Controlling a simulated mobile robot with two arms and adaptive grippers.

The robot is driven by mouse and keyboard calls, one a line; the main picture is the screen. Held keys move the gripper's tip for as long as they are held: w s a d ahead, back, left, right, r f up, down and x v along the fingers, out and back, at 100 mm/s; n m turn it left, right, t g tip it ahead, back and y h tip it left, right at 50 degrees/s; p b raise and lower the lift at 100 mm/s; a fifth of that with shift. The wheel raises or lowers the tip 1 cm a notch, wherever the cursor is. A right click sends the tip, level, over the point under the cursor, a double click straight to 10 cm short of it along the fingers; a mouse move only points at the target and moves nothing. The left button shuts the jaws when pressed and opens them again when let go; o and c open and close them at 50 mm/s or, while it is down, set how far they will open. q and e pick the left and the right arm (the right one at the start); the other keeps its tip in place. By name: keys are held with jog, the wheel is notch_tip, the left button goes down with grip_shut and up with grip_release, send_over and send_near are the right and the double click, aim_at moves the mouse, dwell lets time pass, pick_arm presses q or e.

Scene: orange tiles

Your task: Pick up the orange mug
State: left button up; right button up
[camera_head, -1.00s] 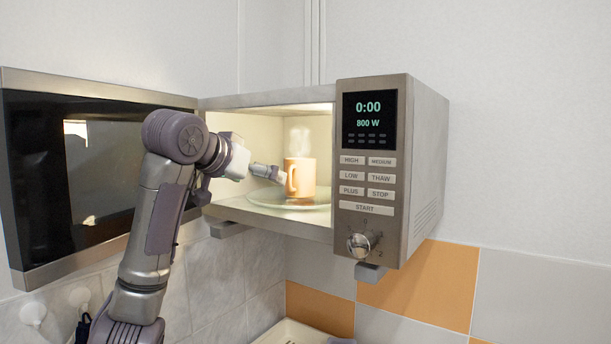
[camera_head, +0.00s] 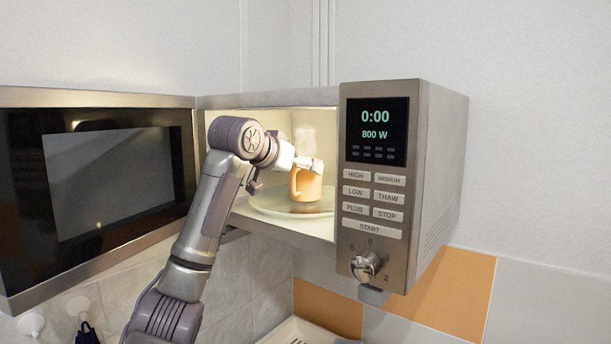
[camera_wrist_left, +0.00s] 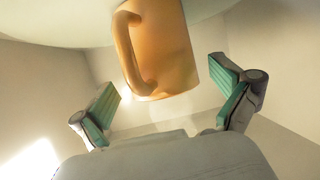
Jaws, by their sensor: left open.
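The orange mug (camera_head: 308,190) stands upright on the glass turntable (camera_head: 265,205) inside the open microwave, with faint steam above it. My left gripper (camera_head: 310,163) reaches in from the left and overlaps the upper part of the mug in the head view. In the left wrist view the mug (camera_wrist_left: 165,50) appears upside down, handle on the left, in the gap between the two spread green-padded fingers of my left gripper (camera_wrist_left: 164,85). The fingers stand clear of the mug on both sides. My right gripper is not in view.
The microwave door (camera_head: 100,190) is swung wide open to the left, beside my left arm. The control panel (camera_head: 372,190) borders the opening on the right. Cavity walls surround the gripper closely. A pale tray (camera_head: 298,332) lies below.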

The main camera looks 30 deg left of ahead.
pick_arm(q)
jog(key=shift+w+r+p, duration=0.25)
jog(key=shift+w+p, duration=0.5)
jog(key=shift+w, duration=0.5)
jog(key=shift+w+f+p, duration=0.2)
jog(key=shift+w+p, duration=0.05)
jog(key=shift+p, duration=0.05)
jog(key=shift+w+f, duration=0.1)
jog(key=shift+w, duration=0.05)
jog(key=shift+a+f, duration=0.1)
jog(key=shift+c, duration=0.8)
jog(key=c, duration=1.3)
jog(key=shift+c, duration=0.4)
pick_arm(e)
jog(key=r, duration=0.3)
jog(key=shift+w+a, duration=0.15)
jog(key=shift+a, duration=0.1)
